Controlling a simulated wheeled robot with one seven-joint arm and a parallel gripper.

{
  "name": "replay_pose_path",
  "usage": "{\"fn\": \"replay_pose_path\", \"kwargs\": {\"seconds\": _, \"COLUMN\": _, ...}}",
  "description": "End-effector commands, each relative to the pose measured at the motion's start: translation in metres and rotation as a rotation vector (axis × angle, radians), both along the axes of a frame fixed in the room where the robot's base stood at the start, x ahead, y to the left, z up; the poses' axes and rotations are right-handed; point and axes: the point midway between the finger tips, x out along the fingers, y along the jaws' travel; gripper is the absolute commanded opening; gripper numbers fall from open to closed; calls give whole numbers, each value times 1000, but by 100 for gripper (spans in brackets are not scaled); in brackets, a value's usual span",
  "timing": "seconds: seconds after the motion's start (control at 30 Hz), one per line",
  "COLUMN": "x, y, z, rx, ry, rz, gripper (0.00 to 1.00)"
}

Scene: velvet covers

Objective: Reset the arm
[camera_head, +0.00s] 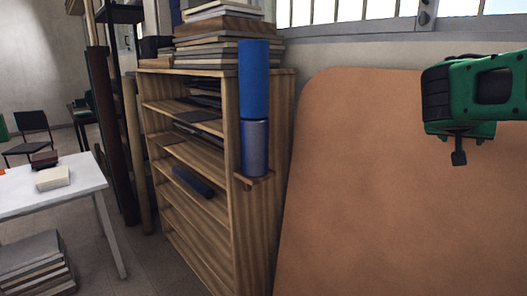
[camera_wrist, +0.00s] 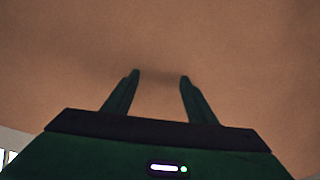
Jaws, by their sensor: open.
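My gripper (camera_head: 459,157) is at the upper right of the head view, held up in front of a large tan board with rounded corners (camera_head: 385,200). In the wrist view, my gripper (camera_wrist: 160,78) shows two dark fingers spread apart with nothing between them. The tan board (camera_wrist: 160,35) fills most of the wrist view beyond the fingertips. I cannot tell the exact gap between the fingertips and the board.
A wooden shelf unit (camera_head: 245,225) stands left of the board, with a stack of flat boards (camera_head: 215,45) on top. A blue and grey cylinder (camera_head: 254,80) stands at its side on a small ledge. A white table (camera_head: 75,190) is at the far left, with a stack (camera_head: 35,265) below.

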Motion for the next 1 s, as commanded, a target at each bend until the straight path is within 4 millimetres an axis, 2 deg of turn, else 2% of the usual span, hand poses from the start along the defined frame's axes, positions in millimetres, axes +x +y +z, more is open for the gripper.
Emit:
{"fn": "replay_pose_path", "kwargs": {"seconds": 0.13, "x": -53, "y": 3, "z": -70, "rx": 166, "ry": 172, "rz": 7, "gripper": 52}}
{"fn": "replay_pose_path", "kwargs": {"seconds": 0.27, "x": -110, "y": 21, "z": -131, "rx": 332, "ry": 336, "rz": 30, "gripper": 52}}
{"fn": "replay_pose_path", "kwargs": {"seconds": 0.4, "x": -175, "y": 55, "z": -186, "rx": 513, "ry": 507, "rz": 70, "gripper": 52}}
{"fn": "replay_pose_path", "kwargs": {"seconds": 0.5, "x": -218, "y": 83, "z": -214, "rx": 629, "ry": 616, "rz": 109, "gripper": 52}}
{"fn": "replay_pose_path", "kwargs": {"seconds": 0.6, "x": -253, "y": 108, "z": -233, "rx": 723, "ry": 700, "rz": 144, "gripper": 52}}
{"fn": "replay_pose_path", "kwargs": {"seconds": 0.7, "x": -277, "y": 126, "z": -243, "rx": 786, "ry": 758, "rz": 173, "gripper": 52}}
{"fn": "replay_pose_path", "kwargs": {"seconds": 0.8, "x": -289, "y": 136, "z": -247, "rx": 818, "ry": 789, "rz": 189, "gripper": 52}}
{"fn": "replay_pose_path", "kwargs": {"seconds": 1.0, "x": -292, "y": 139, "z": -248, "rx": 826, "ry": 797, "rz": 194, "gripper": 52}}
